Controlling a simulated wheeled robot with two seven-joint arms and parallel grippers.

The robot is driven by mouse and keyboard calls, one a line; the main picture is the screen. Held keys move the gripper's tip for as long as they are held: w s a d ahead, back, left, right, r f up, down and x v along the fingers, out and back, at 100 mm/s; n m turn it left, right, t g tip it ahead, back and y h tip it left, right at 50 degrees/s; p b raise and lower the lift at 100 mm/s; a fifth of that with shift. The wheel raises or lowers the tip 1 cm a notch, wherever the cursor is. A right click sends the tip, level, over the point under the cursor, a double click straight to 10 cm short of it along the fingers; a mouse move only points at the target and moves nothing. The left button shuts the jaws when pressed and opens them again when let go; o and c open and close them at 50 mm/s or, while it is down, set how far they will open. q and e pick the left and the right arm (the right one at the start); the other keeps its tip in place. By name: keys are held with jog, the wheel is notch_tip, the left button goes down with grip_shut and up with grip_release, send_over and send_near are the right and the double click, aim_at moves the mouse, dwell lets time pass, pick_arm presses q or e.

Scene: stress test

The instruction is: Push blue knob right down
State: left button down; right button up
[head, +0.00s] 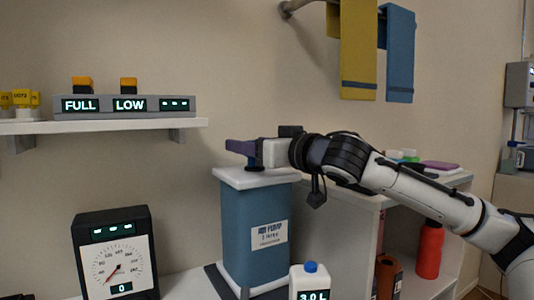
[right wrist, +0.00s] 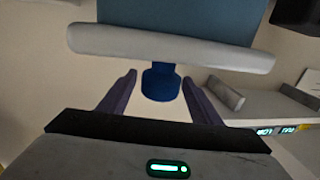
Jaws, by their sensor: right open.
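The blue knob (right wrist: 160,84) stands on a short stem at the white lid (right wrist: 170,45) of the blue pump, in the right wrist view, which shows it upside down. In the head view only a dark blue bit of the knob (head: 253,163) shows under my gripper, above the pump's lid (head: 262,180). My right gripper (head: 232,147) is open, level above the lid. In the right wrist view its purple fingers (right wrist: 158,76) are on either side of the knob, with gaps visible. Contact cannot be told. My left gripper is out of view.
A dial gauge (head: 117,258) reading 0 stands left of the pump body (head: 252,228). A white jug (head: 309,284) marked 3.0 L stands in front. A shelf (head: 100,126) holds a FULL/LOW panel (head: 125,105). Towels (head: 358,50) hang above. A red bottle (head: 429,250) sits at right.

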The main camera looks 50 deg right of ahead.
aim_at(274, 175)
jog(key=s, duration=0.2)
jog(key=s+b, duration=0.1)
jog(key=s, duration=0.1)
jog(key=s+a+b, duration=0.1)
jog(key=s, duration=0.2)
dwell(0.3)
jog(key=shift+f, duration=0.1)
